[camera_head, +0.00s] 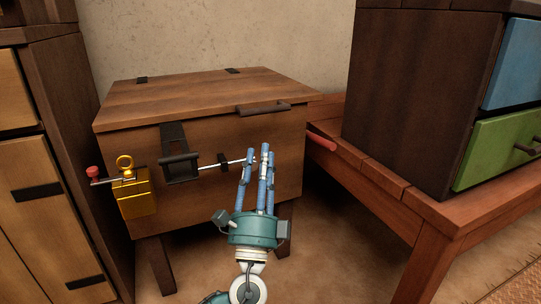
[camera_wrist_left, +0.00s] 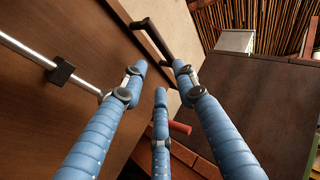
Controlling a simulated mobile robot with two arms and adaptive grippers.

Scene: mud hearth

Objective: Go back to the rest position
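My left gripper (camera_head: 259,156) has three blue fingers and a teal palm. It is in front of the right part of the wooden chest (camera_head: 240,136). In the left wrist view its fingers (camera_wrist_left: 157,82) are spread apart with nothing between them. A metal rod (camera_head: 208,166) runs across the chest front; its right end is close to the fingers, and I cannot tell whether they touch. The rod (camera_wrist_left: 27,49) also shows in the left wrist view. My right gripper is not in view.
A gold padlock (camera_head: 134,196) and dark hasp (camera_head: 174,148) are on the chest front; the lid is down. A red-brown bench (camera_head: 355,177) carries a dark cabinet with blue and green drawers (camera_head: 497,148). A red handle (camera_head: 321,142) sticks out beside the chest.

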